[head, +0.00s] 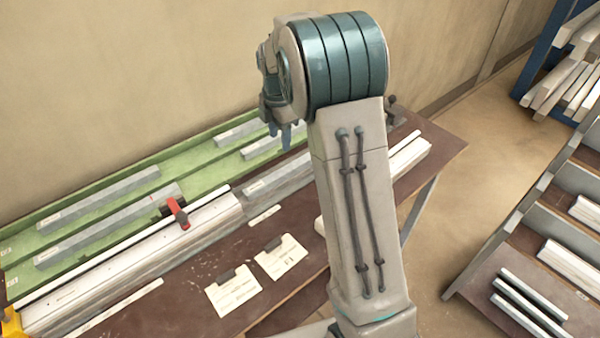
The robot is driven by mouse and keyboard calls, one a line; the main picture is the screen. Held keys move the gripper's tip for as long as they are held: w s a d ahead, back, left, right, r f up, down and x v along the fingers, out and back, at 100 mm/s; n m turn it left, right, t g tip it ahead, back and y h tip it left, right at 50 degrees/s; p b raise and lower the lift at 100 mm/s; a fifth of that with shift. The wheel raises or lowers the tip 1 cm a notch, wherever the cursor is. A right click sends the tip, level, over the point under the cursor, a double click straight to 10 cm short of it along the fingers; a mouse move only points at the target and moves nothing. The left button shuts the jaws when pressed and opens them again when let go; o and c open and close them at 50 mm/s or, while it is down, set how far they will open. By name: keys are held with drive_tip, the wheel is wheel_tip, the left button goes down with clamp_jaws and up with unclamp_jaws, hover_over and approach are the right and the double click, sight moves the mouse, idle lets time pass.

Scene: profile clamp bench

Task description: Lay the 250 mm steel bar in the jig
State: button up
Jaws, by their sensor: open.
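Several grey steel bars lie in the green tray (75,212) along the wall: a back left bar (100,195), a front left bar (105,228), and bars further right near my gripper. Their labels are too small to read, so I cannot tell which is 250 mm. A long pale profile fixture (130,265), seemingly the jig, runs along the bench in front of the tray, with a red clamp (178,213) on it. My gripper (286,140) points down above the right part of the tray, open and empty. My arm hides part of the bench.
The brown bench (190,290) holds two paper cards with dark clips (233,292). A yellow piece (11,322) sits at the fixture's left end. At right stand a shelf rack (545,245) with bars and a blue rack (545,60). Floor between is clear.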

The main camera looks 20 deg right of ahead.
drive_tip(key=s+r+m+t, duration=0.1)
drive_tip(key=s+r+m, duration=0.35)
drive_tip(key=s, duration=0.25)
drive_tip(key=s+r+m, duration=0.3)
drive_tip(key=s+m, duration=0.2)
drive_tip(key=s, duration=0.2)
drive_tip(key=s+f+m+t, duration=0.1)
drive_tip(key=s+m+t, duration=0.1)
drive_tip(key=s+m, duration=0.9)
drive_tip(key=s, duration=0.5)
drive_tip(key=shift+m, duration=0.35)
